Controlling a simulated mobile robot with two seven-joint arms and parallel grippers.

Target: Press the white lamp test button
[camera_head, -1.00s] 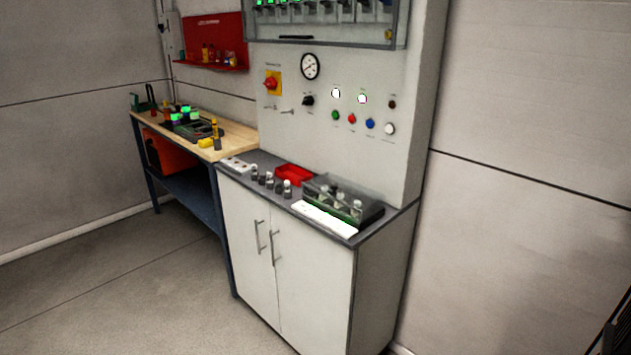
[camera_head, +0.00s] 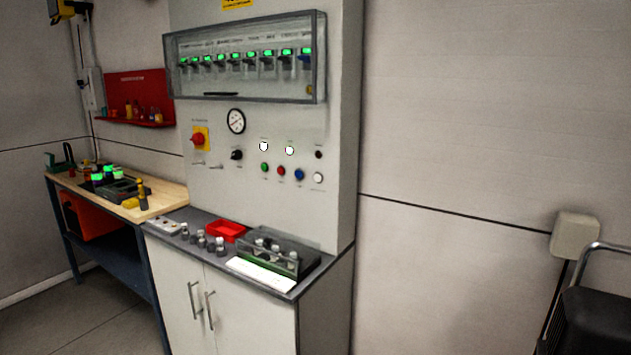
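The white button (camera_head: 318,178) is at the right end of a row of round buttons on the pale control panel (camera_head: 215,185). To its left in the row are a blue button (camera_head: 299,174), a red button (camera_head: 281,170) and a green button (camera_head: 265,167). The labels are too small to read. Neither of my grippers is in view.
A cabinet counter (camera_head: 215,258) below the panel carries a red tray (camera_head: 228,230), a clear-lidded box (camera_head: 270,250) and several small bottles. A wooden workbench (camera_head: 165,200) stands left. A black chair (camera_head: 595,320) is at the lower right. Floor shows at the lower left.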

